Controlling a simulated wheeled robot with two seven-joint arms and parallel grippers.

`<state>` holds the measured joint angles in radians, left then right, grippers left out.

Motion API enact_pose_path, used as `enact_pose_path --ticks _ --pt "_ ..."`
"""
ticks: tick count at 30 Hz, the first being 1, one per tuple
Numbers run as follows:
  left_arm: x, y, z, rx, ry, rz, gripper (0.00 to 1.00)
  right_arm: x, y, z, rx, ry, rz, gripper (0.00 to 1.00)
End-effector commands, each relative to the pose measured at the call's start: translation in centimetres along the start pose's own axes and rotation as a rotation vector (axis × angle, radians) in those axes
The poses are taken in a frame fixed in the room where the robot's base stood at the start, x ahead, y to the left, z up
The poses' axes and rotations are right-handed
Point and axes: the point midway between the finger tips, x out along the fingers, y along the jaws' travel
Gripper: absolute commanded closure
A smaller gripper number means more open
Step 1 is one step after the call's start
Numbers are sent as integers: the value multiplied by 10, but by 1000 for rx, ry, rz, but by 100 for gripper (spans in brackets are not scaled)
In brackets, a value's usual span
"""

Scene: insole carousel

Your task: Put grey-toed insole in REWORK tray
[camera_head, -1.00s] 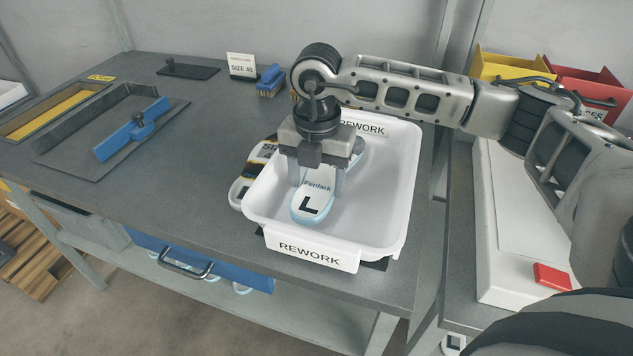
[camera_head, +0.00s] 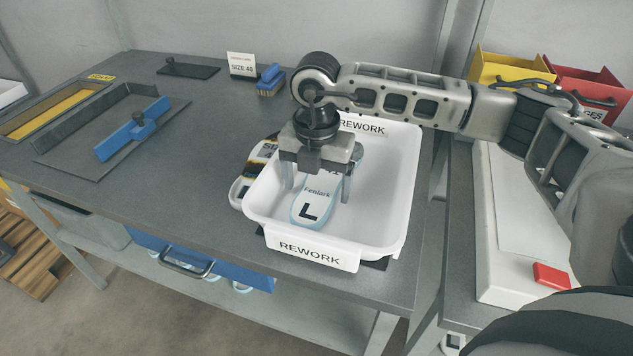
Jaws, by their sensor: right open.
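The insole (camera_head: 316,203), pale blue-edged with "Fenlark" and a black L on it, lies in the white REWORK tray (camera_head: 393,215). Its far end is partly hidden behind my gripper, and a grey patch shows there. My right gripper (camera_head: 317,192) is over the tray with its fingers pointing down. It is open, with one finger on each side of the insole and a gap between them and it. My left gripper is not in view.
Other items (camera_head: 250,175) lie against the tray's left side, partly hidden. A blue brush (camera_head: 270,78) and a SIZE card (camera_head: 242,66) stand behind. A dark fixture with a blue bar (camera_head: 133,130) is at left. Yellow and red bins (camera_head: 590,88) are at back right.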

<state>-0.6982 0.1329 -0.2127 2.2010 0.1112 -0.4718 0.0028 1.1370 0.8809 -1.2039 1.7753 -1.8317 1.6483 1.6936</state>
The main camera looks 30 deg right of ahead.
Motion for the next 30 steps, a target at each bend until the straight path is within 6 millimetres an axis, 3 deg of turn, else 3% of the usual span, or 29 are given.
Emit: enact_pose_path --ticks 15,21,30 --pt "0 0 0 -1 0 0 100 -100 1 0 -1 -2 4 16" --pt "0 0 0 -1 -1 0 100 -116 0 0 0 -1 3 16" --pt "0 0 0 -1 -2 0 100 -117 0 0 0 0 2 16"
